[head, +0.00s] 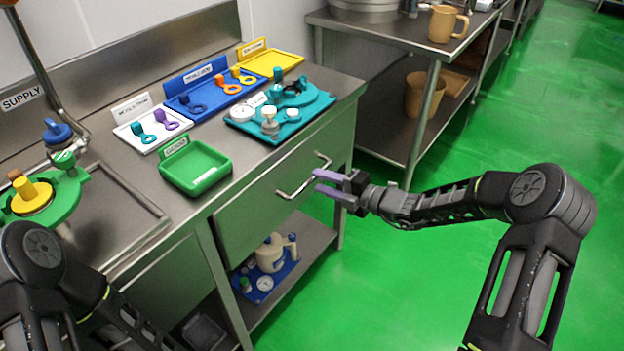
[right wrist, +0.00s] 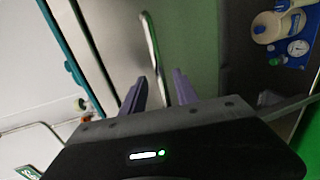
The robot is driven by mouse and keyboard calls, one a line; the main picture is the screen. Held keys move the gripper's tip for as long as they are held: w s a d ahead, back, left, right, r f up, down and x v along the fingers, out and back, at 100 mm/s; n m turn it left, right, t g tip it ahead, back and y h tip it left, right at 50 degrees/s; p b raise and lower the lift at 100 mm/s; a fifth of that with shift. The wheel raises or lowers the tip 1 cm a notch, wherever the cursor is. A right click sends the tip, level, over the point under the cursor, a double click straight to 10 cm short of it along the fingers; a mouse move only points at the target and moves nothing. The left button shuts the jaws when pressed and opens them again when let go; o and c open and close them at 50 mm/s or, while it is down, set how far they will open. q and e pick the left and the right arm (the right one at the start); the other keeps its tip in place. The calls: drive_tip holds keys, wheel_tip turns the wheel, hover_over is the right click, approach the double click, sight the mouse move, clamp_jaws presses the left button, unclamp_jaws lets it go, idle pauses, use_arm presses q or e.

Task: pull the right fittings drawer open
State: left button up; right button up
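The right fittings drawer (head: 262,205) is the steel front under the bench's right part. It looks shut, flush with the bench. Its bar handle (head: 292,190) shows in the head view and as a pale bar in the right wrist view (right wrist: 152,48). My right gripper (head: 330,184), with purple fingers, is at the handle's right end. In the right wrist view its fingers (right wrist: 158,88) are apart, and the bar's near end appears between them. I cannot tell whether they touch it. My left arm is at lower left; its gripper is out of view.
On the bench top stand a green tray (head: 188,188), a teal tray (head: 232,123), a white tray (head: 124,134), a blue tray (head: 172,104) and a yellow tray (head: 292,57). A jug (head: 270,254) sits on the shelf below. Green floor (head: 400,270) is open in front.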

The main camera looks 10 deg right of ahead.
sight(314, 179)
drive_tip(key=shift+x, duration=2)
clamp_jaws()
